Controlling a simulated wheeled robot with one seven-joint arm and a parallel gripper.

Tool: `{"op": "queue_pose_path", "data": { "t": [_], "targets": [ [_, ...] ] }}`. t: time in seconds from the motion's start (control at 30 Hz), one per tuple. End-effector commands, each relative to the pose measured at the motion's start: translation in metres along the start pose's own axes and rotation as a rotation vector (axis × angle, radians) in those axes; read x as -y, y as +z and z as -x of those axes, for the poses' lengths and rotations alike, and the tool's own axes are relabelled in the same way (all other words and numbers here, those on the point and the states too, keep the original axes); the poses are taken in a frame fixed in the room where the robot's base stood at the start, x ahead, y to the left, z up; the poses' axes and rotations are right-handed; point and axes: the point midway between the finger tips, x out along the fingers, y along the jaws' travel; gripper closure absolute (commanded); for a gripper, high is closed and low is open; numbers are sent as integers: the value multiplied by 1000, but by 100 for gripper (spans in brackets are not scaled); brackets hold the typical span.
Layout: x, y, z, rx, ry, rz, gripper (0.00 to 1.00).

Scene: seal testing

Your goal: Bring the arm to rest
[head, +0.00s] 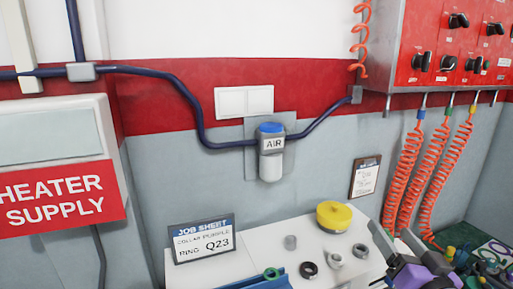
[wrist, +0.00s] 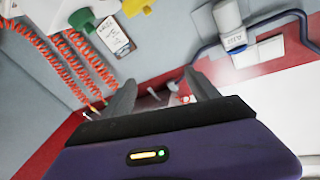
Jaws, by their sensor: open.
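My gripper (head: 393,236) shows at the lower right of the head view, with grey fingers and a purple body. It is beside the right end of the white table (head: 215,262). In the wrist view the two fingers of my gripper (wrist: 160,86) stand apart with nothing held between them. The wrist view is tilted and looks toward the wall and the coiled hoses. Much of my arm is outside the head view.
A yellow-topped part (head: 334,215), a dark ring (head: 309,270) and a job sheet sign (head: 204,240) are on the table. Orange coiled hoses (head: 405,170) hang from a red panel (head: 455,50) near my gripper. An air unit (head: 271,155) is on the wall.

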Motion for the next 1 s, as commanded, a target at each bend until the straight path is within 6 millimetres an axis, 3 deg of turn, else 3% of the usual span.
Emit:
{"op": "queue_pose_path", "data": {
  "t": [0.27, 0.47, 0.77, 1.0],
  "targets": [
    [7, 29, 69, -189, 115, -72, 31],
    [7, 62, 134, -230, 204, -50, 31],
    [15, 113, 241, -164, 271, 73, 31],
    [23, 147, 325, -13, 233, 209, 31]
  ]
}}
